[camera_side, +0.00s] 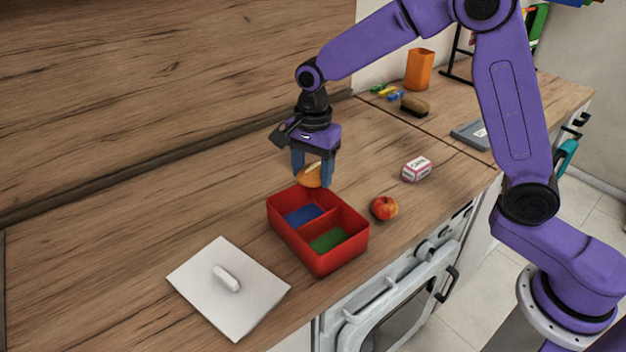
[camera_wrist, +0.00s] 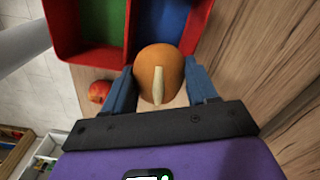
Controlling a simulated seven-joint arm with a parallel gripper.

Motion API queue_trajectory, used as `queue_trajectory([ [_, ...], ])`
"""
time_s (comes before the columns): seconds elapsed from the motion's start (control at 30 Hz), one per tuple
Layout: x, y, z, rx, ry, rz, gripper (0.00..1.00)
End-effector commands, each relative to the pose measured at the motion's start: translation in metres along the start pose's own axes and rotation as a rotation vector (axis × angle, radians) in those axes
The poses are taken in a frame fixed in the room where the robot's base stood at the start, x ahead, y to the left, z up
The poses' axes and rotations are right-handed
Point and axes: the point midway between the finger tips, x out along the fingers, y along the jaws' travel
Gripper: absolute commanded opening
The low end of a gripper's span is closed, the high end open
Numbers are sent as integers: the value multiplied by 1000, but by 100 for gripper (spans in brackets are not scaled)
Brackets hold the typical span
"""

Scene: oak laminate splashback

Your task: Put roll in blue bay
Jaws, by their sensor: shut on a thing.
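My gripper (camera_side: 313,171) is shut on the roll (camera_side: 312,177), a tan-orange bun held above the counter at the back edge of the red box. In the wrist view the roll (camera_wrist: 159,73) sits between the blue fingers, with a pale stripe along its top. The red box (camera_side: 294,239) is open and has two bays. The blue bay (camera_side: 302,215) is the one nearer my gripper, and the green bay (camera_side: 328,240) is farther from it. The wrist view shows the blue bay (camera_wrist: 172,22) just beyond the roll and the green bay (camera_wrist: 102,25) on the left. Both bays look empty.
A white lid (camera_side: 217,295) with a handle lies left of the box. A red apple (camera_side: 384,208) sits right of the box, and a small pink-and-white carton (camera_side: 416,169) stands beyond it. A brown brush (camera_side: 414,105) and orange cup (camera_side: 420,69) are farther back.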

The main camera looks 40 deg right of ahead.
Motion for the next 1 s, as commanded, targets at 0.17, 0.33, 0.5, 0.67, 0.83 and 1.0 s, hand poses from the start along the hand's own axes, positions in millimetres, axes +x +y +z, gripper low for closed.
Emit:
queue_trajectory([
  [0.17, 24, 2, 0, -1, 0, 3, 28],
  [0.33, 29, 2, 0, 0, 0, 1, 28],
  [0.5, 29, 2, 0, 0, 0, 1, 28],
  [0.67, 33, 2, 0, -1, 0, 1, 28],
  [0.83, 37, 2, 0, -1, 0, 2, 28],
  [1.0, 37, 2, 0, 0, 0, 1, 83],
])
